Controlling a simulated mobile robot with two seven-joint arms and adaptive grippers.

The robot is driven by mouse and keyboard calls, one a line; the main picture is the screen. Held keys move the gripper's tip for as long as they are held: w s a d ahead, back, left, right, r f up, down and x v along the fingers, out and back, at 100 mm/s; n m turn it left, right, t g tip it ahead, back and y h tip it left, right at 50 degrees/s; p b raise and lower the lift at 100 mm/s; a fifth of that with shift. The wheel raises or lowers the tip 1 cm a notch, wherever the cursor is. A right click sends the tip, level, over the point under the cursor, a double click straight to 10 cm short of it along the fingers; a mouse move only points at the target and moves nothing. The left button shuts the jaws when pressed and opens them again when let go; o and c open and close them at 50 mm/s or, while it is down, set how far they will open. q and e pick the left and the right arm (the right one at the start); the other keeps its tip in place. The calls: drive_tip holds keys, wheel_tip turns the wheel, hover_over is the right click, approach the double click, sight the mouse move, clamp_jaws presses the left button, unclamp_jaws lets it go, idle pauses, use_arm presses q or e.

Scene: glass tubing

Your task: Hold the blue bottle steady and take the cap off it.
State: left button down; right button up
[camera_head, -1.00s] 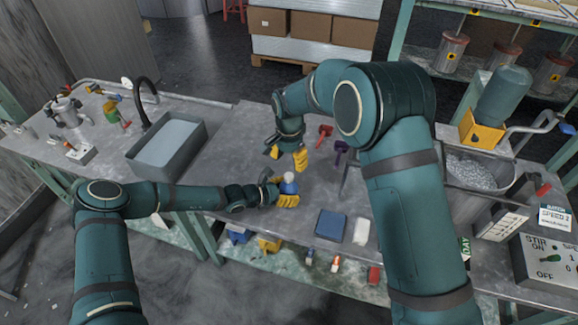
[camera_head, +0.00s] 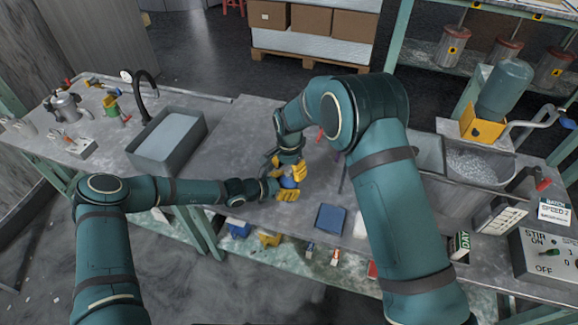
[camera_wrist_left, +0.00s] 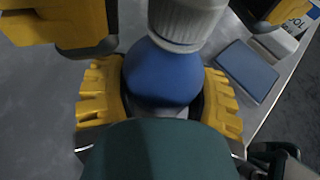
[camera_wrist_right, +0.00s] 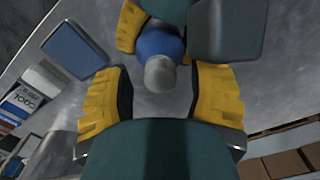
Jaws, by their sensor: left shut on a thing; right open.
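The blue bottle (camera_wrist_left: 160,72) with its ribbed, pale grey cap (camera_wrist_left: 185,20) stands over the table near its front edge. My left gripper (camera_head: 285,192) is shut around the bottle's body, and its yellow fingers flank the blue in the left wrist view (camera_wrist_left: 155,95). The cap is on the bottle, and it also shows in the right wrist view (camera_wrist_right: 159,74). My right gripper (camera_head: 288,168) is open just above the bottle. In the right wrist view its two yellow fingers (camera_wrist_right: 160,100) stand on either side of the cap, apart from it. In the head view my right gripper hides the cap.
A blue pad (camera_head: 330,219) lies to the right of the bottle near the front edge, with a white block (camera_head: 360,228) partly behind my right arm. A grey sink (camera_head: 166,145) is to the left. The tabletop between sink and bottle is clear.

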clamp_jaws()
drive_tip(key=n, duration=0.6)
idle(0.4)
drive_tip(key=shift+c, duration=0.8)
unclamp_jaws()
drive_tip(key=shift+a+r, duration=0.1)
drive_tip(key=shift+r, duration=0.05)
